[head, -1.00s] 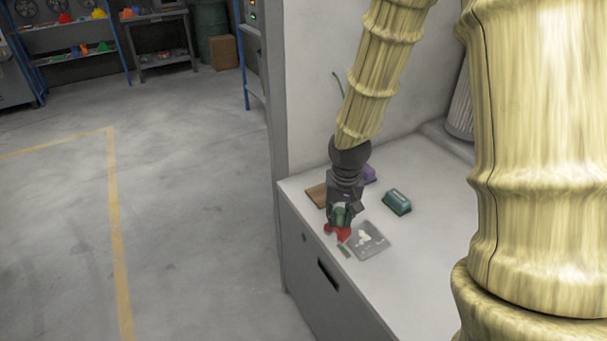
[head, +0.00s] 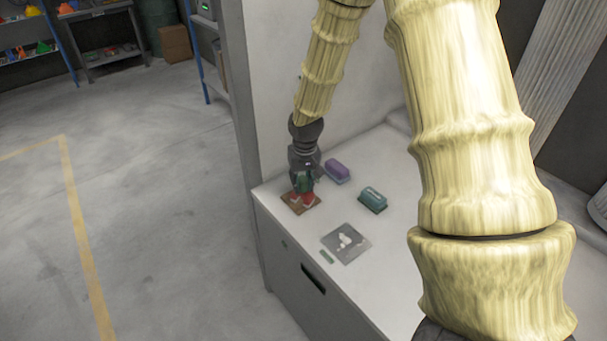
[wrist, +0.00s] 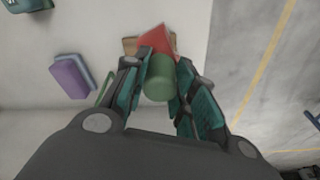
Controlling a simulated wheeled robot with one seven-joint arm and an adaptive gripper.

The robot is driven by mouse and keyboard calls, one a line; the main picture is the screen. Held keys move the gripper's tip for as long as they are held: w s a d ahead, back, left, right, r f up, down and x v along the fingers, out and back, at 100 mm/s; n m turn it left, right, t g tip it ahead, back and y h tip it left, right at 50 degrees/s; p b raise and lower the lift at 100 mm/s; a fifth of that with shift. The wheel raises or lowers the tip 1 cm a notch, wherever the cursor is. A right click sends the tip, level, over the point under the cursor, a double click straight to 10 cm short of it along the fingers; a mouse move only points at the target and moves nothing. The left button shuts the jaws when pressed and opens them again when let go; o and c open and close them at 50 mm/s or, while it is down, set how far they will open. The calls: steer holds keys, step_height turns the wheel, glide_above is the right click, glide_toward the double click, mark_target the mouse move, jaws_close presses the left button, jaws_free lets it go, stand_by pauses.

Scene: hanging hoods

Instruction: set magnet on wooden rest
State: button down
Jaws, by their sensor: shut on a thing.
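The magnet, with a red body (wrist: 155,42) and a green round grip (wrist: 159,80), is held between the fingers of my gripper (wrist: 160,72). In the head view the red part of the magnet (head: 301,197) is over the wooden rest (head: 291,207), a small flat brown board near the counter's left edge. My gripper (head: 303,183) is shut on the green grip. Whether the magnet touches the board cannot be told. In the wrist view the wooden rest (wrist: 129,45) is mostly hidden behind the magnet.
A purple block (head: 337,172) stands just right of the rest, close to the wall. A teal block (head: 373,200) is farther right. The counter to the right is clear.

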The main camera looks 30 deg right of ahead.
steer(key=shift+w+d+f+p, duration=0.4)
steer(key=shift+w+f+p, duration=0.1)
steer(key=shift+w+f, duration=0.25)
steer(key=shift+w+d+f+p, duration=0.4)
steer(key=shift+w+f+p, duration=0.2)
steer(key=shift+w, duration=0.25)
steer(key=shift+w+d+f+p, duration=0.45)
steer(key=shift+w+f, duration=0.2)
steer(key=shift+w, duration=0.15)
steer(key=shift+a+f, duration=0.1)
steer(key=shift+f, duration=0.05)
steer(key=c, duration=1.1)
jaws_free()
steer(key=shift+c, duration=0.2)
step_height(320, 180, up, 12)
steer(key=s+b, duration=0.1)
steer(key=b, duration=0.2)
steer(key=shift+s+a+b, duration=0.25)
steer(key=shift+s+b, duration=0.1)
steer(key=shift+b, duration=0.05)
